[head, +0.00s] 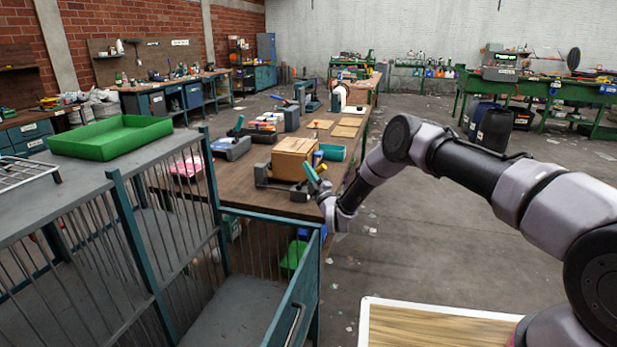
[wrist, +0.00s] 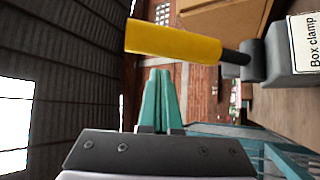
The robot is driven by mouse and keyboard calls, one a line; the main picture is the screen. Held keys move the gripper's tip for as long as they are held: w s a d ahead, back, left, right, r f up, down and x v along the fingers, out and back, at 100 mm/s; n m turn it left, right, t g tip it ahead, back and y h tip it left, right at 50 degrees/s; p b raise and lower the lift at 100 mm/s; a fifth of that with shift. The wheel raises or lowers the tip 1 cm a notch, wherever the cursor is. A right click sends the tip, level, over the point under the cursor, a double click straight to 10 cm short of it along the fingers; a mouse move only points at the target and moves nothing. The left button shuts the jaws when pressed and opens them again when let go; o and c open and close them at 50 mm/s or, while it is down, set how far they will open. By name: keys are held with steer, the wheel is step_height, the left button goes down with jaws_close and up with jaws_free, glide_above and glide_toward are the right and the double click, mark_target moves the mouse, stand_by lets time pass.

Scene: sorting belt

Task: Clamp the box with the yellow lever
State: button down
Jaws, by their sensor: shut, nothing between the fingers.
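A brown cardboard box (head: 295,157) sits in a grey box clamp (head: 268,180) on the wooden workbench. Part of the box (wrist: 225,20) also shows at the top of the wrist view. The clamp's yellow lever (wrist: 174,42) lies across the upper wrist view, its dark rod running right to the clamp body, labelled "Box clamp" (wrist: 306,44). In the head view only a small bit of yellow (head: 318,158) shows beside the box. My gripper (head: 310,172) has teal fingers, shut and empty. In the wrist view its fingertips (wrist: 160,72) are just below the lever; I cannot tell whether they touch it.
A teal-framed fence (head: 265,217) stands in front of the workbench (head: 245,196). The floor right of the workbench is open.

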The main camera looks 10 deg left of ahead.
steer(key=a+f+v, duration=0.1)
steer(key=v, duration=0.8)
steer(key=shift+s, duration=0.4)
